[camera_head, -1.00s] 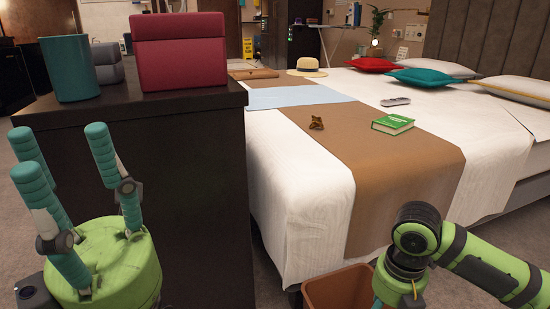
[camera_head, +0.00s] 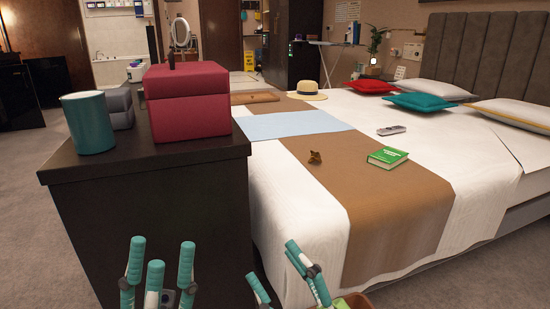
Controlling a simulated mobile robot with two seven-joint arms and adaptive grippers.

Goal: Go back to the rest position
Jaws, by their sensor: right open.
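My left gripper (camera_head: 162,255) is low in the head view, in front of the dark cabinet (camera_head: 165,215). Its teal fingers point up and stand apart, with nothing between them. My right gripper (camera_head: 270,262) is to the right of it, low in front of the cabinet's right edge and the near side of the bed. Its teal fingers are spread and empty. The lower parts of both grippers are cut off by the bottom edge of the picture.
The cabinet top holds a teal cup (camera_head: 88,122), a grey box (camera_head: 118,106) and a red box (camera_head: 188,100). The bed (camera_head: 300,205) fills the right, bearing a green book (camera_head: 387,158), a remote (camera_head: 391,131), a hat (camera_head: 307,90) and pillows. Carpet (camera_head: 40,220) is clear at left.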

